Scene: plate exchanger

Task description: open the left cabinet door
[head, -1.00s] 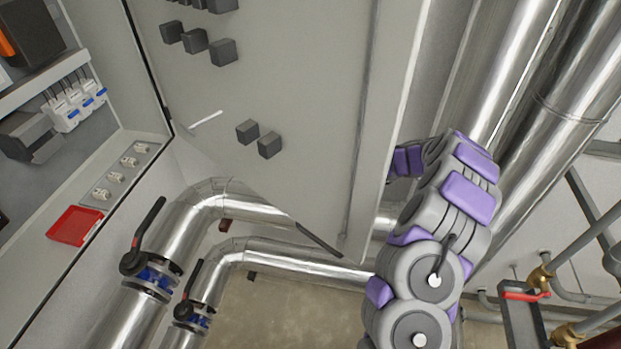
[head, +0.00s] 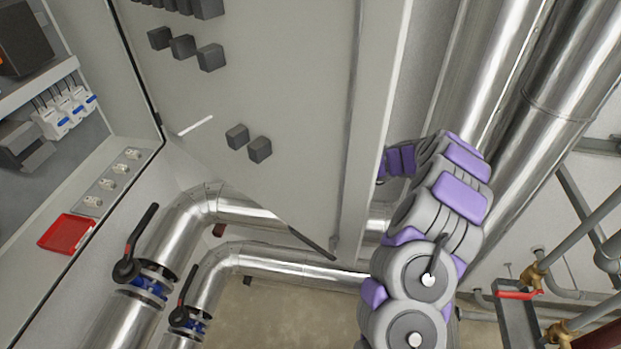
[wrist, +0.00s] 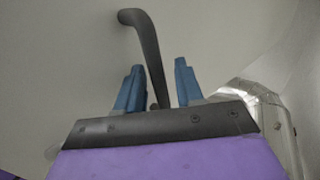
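The cabinet door (head: 285,85) stands ajar in the head view, its inner face with several dark blocks toward me. The open cabinet interior (head: 45,165) shows at the left. My arm (head: 425,240) reaches up on the right, its far end passing behind the door's right edge, so my gripper is hidden there. In the wrist view, my gripper (wrist: 158,85) has its two blue fingers spread apart. A dark curved handle (wrist: 147,45) on a grey panel rises between and beyond the fingers. I cannot tell whether either finger touches it.
Silver pipes with black-levered valves (head: 128,268) run below the door. Large metal pipes (head: 550,100) stand close to the right of my arm. A red-handled valve (head: 518,294) is at lower right. Bare floor (head: 270,320) shows at the bottom.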

